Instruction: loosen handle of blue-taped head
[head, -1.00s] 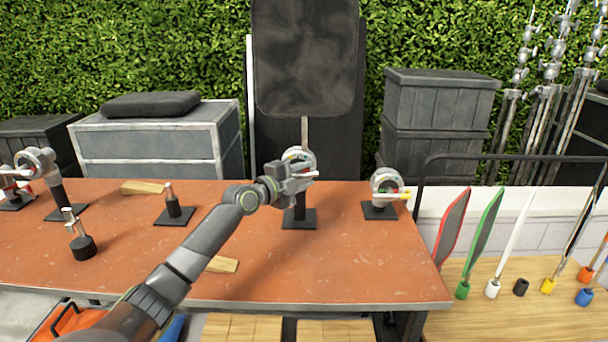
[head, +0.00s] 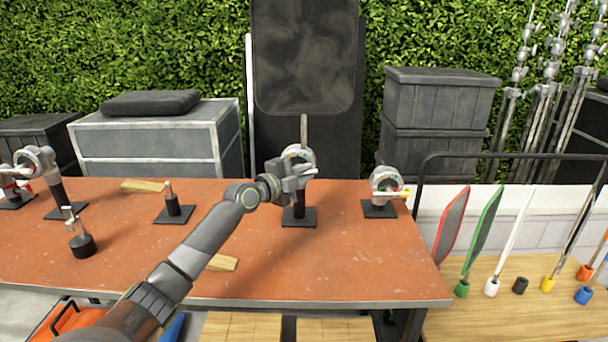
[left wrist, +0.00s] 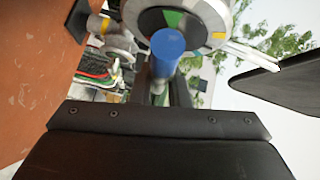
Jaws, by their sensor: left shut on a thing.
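The head with the blue-ended handle (head: 297,152) stands on a black post and square base near the back middle of the orange table. My left gripper (head: 300,170) is at this head and covers part of it. In the left wrist view the round head (left wrist: 208,18) shows close up, with coloured marks on its face. The blue handle end (left wrist: 168,43) lies between my left fingers (left wrist: 163,85), which are shut on it. My right gripper is not in view.
Another head (head: 386,182) with a yellow-ended handle stands to the right on the table (head: 340,260). More heads (head: 38,160) stand at the far left. The table's front right is clear.

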